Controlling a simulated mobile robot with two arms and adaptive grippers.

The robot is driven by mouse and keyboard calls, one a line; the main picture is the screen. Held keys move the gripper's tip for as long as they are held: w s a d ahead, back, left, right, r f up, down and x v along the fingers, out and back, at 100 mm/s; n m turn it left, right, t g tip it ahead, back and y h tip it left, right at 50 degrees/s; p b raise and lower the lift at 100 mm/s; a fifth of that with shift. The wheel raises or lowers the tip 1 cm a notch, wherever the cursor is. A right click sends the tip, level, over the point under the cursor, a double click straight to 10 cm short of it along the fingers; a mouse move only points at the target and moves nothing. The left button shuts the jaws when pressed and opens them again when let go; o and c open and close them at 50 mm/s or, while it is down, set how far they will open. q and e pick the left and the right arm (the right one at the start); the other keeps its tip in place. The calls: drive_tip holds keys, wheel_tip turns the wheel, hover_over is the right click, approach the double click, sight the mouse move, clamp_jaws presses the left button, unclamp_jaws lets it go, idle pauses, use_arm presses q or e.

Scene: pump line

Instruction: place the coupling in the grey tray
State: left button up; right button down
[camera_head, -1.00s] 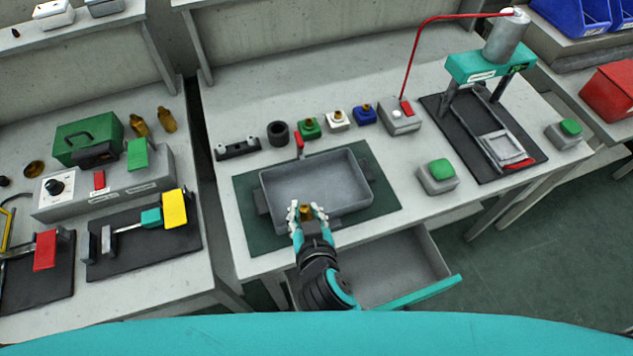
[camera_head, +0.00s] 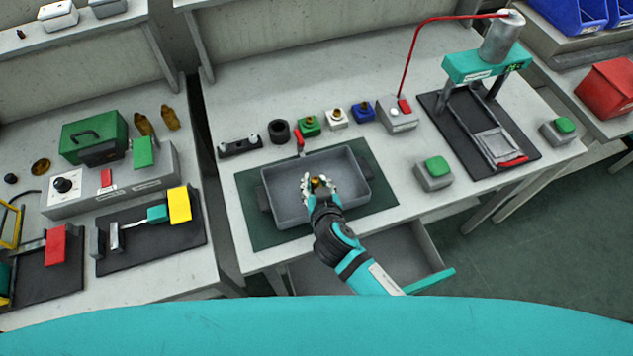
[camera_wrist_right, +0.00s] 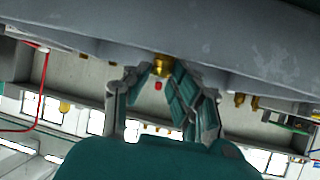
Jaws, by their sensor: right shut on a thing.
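The brass coupling (camera_head: 318,183) is between the fingers of my right gripper (camera_head: 319,186), which is shut on it. It also shows as a gold piece at the fingertips in the right wrist view (camera_wrist_right: 162,66). The grey tray (camera_head: 277,206) sits on a dark green mat on the middle bench. My right gripper is over the tray's interior in the head view; I cannot tell how far the coupling is above the tray floor. My left gripper is not in view.
Below the bench front an open drawer (camera_head: 436,282) sticks out. Behind the tray stand a black ring (camera_head: 279,131) and green, white and blue blocks with brass tops. A grey box with a green button (camera_head: 435,173) stands right of the mat (camera_head: 247,190).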

drive_tip(key=c, duration=1.1)
unclamp_jaws()
drive_tip(key=b+v, duration=0.1)
drive_tip(key=v, duration=1.1)
drive_tip(key=shift+s, duration=0.1)
